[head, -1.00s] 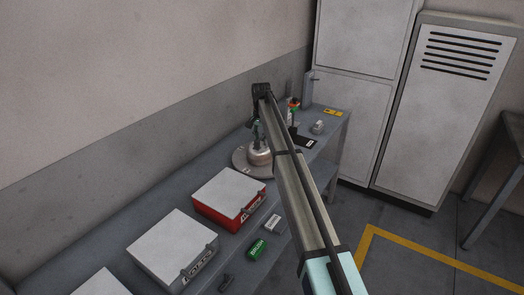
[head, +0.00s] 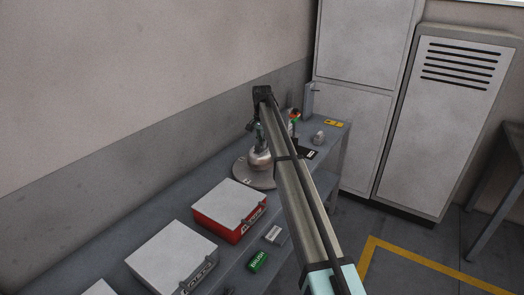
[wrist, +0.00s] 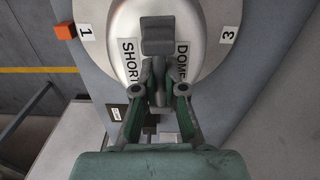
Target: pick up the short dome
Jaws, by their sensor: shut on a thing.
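The short dome (wrist: 125,25) is a pale metal dome labelled SHORT DOME, seen close up in the wrist view. It also shows in the head view (head: 261,160), above the round grey plate (head: 243,177). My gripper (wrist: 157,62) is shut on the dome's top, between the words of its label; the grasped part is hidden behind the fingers. In the head view my gripper (head: 259,138) points down onto the dome. Whether a gap lies under the dome is hard to tell. The plate has number tags 1 and 3 in the wrist view.
A red case (head: 230,207) and a grey case (head: 170,258) stand on the bench nearer me. A green box (head: 258,261) and a small white box (head: 275,235) lie at the front edge. A bottle (head: 294,121) and small items stand beyond the plate, near the cabinets.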

